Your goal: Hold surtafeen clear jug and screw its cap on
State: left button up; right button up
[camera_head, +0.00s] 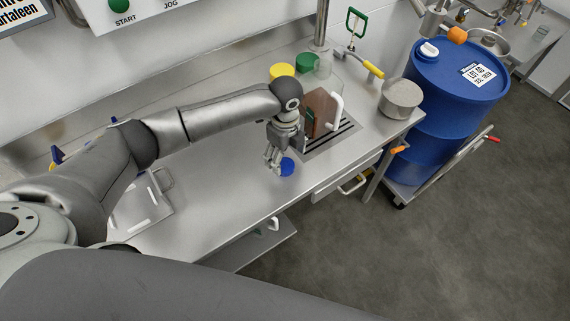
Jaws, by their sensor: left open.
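A clear jug (319,104) with a reddish-brown side and a white handle stands on the steel bench, over a dark slotted grate. My left wrist hides part of its left side. A round blue cap (287,167) is on the bench in front of the jug. My left gripper (274,163) points down just left of the cap with its fingers open. It is close to the cap; I cannot tell whether they touch. My right gripper is not in view.
A yellow lid (282,71) and a green lid (305,62) are behind the jug. A metal pot (400,98) stands at the bench's right end, near a blue drum (455,95). The bench left of the gripper is mostly clear up to a flat metal tray (140,212).

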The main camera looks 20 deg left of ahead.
aim_at(284, 164)
pick_arm(q)
jog(key=shift+s+a+f, duration=0.15)
jog(key=shift+f, duration=1.65)
jog(key=c, duration=0.8)
